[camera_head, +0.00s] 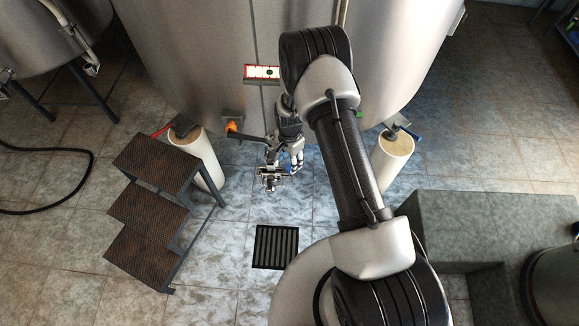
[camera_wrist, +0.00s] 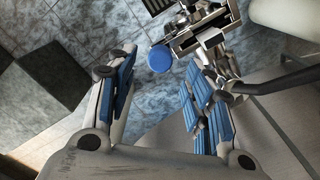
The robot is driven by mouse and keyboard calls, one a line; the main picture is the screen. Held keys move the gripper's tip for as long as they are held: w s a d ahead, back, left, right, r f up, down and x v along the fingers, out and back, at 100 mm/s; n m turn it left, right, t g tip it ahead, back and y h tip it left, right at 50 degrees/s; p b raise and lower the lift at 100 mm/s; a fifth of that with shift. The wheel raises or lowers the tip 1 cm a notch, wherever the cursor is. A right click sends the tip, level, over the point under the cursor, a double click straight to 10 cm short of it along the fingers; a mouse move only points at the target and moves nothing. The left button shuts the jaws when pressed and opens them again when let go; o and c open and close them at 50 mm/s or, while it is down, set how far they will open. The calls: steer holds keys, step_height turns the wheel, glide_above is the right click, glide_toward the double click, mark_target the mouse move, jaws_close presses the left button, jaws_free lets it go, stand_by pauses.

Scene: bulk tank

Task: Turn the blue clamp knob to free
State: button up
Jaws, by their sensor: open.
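The blue clamp knob (camera_wrist: 160,58) shows in the wrist view as a round blue cap at the side of a metal clamp fitting (camera_wrist: 205,38). The fitting also shows in the head view (camera_head: 270,178), low in front of the steel tank. My gripper (camera_wrist: 155,78) is open, with blue-padded fingers to the left and right of the picture. The knob appears between and beyond the fingertips, and no contact shows. In the head view my gripper (camera_head: 296,157) is beside the fitting, partly hidden by my arm. Which way the knob is turned cannot be told.
The steel tank (camera_head: 200,50) stands close behind on pale legs (camera_head: 205,165). A dark lever with an orange end (camera_head: 232,126) runs to the fitting. Brown steps (camera_head: 140,210) stand left, a grey block (camera_head: 480,220) right. A floor drain (camera_head: 276,247) lies in front.

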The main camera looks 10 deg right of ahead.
steer(key=shift+f+b, duration=0.3)
steer(key=shift+f, duration=1.95)
steer(key=c, duration=1.1)
